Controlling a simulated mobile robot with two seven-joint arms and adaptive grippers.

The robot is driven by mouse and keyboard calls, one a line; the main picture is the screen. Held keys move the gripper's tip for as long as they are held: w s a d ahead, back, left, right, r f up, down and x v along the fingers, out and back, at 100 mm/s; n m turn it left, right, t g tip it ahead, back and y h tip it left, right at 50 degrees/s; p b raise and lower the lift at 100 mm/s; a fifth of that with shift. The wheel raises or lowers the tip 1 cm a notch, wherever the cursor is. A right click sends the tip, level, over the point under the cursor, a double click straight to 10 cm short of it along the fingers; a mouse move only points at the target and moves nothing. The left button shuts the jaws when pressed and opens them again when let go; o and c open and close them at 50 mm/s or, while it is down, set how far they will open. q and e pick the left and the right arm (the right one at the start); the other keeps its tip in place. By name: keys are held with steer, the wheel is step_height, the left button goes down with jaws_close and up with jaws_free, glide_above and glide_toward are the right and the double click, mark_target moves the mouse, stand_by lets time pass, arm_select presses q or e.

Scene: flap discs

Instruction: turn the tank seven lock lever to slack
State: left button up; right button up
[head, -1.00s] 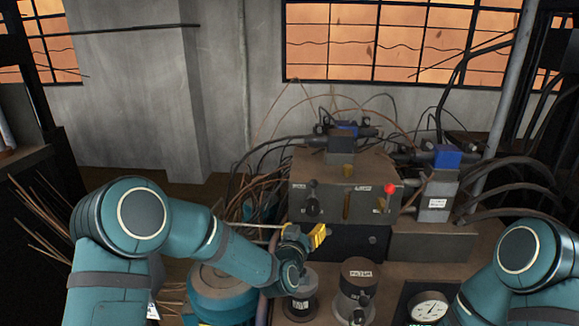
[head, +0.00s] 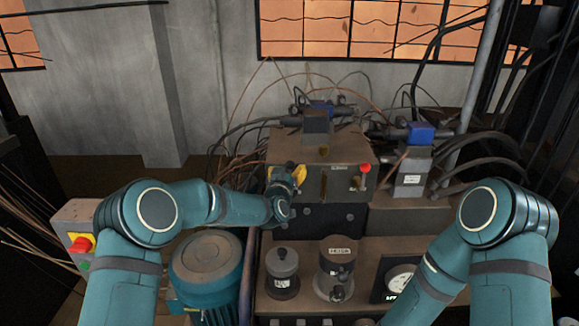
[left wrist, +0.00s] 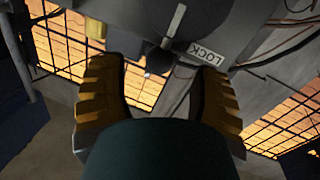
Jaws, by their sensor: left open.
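The brown tank box (head: 343,183) stands at the back of the bench, with a red-knobbed lever (head: 365,170) on the right of its front. My left gripper (head: 288,176) is at the left of that front and hides the dark lever there. In the left wrist view, its two yellow fingers (left wrist: 159,85) are apart, with nothing seen gripped between them. Just beyond them are a dark round hub (left wrist: 159,60) with a white mark above it and an upside-down LOCK label (left wrist: 207,53). I cannot tell whether the fingers touch the lever. My right gripper is out of view.
Two dark cylindrical fittings (head: 337,268) and a dial gauge (head: 402,279) stand on the bench in front of the box. A teal motor (head: 206,265) is at left, with a red-and-yellow switch box (head: 81,241) beyond it. Cables crowd the back and right.

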arm_select(q)
steer(key=shift+w+d, duration=0.15)
steer(key=shift+w, duration=0.55)
steer(key=shift+w+d, duration=0.15)
steer(key=shift+w, duration=0.55)
jaws_close()
